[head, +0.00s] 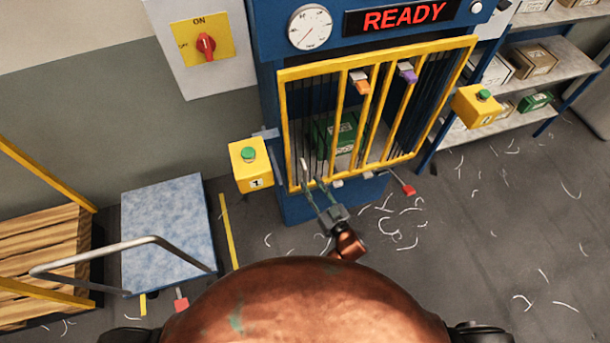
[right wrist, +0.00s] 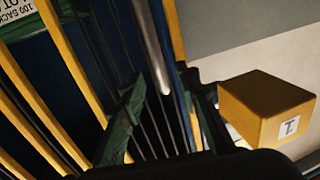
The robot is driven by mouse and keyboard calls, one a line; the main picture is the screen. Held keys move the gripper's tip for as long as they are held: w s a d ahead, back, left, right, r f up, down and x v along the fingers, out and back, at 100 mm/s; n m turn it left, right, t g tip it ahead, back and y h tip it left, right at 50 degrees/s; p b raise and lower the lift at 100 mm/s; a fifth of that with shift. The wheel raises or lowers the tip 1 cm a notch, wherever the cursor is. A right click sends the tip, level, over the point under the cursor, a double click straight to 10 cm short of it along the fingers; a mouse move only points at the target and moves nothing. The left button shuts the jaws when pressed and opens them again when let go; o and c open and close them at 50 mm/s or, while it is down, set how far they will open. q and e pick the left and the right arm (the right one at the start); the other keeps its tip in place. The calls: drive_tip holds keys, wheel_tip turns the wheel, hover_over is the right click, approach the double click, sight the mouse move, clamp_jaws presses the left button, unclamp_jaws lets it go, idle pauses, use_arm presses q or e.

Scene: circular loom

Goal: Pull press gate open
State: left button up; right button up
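The press gate (head: 378,62), a yellow frame with upright bars, stands across the front of the blue press. A slim grey upright handle (head: 304,170) is at its lower left. My right gripper (head: 315,186) is in front of that corner, pointing up at the gate. In the right wrist view the handle (right wrist: 150,45) reaches down between the two green fingers (right wrist: 162,95), which are apart. A gap shows beside the handle, and I see no clear grip on it. My left gripper is out of view.
Yellow button boxes flank the press, left (head: 250,165) and right (head: 475,106); the left one is close to my right gripper in the right wrist view (right wrist: 265,108). A blue-topped cart (head: 168,225) stands left. Pale scraps litter the floor.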

sight(306, 177)
drive_tip(key=x, duration=0.5)
drive_tip(key=shift+w, duration=0.1)
drive_tip(key=shift+c, duration=0.5)
clamp_jaws()
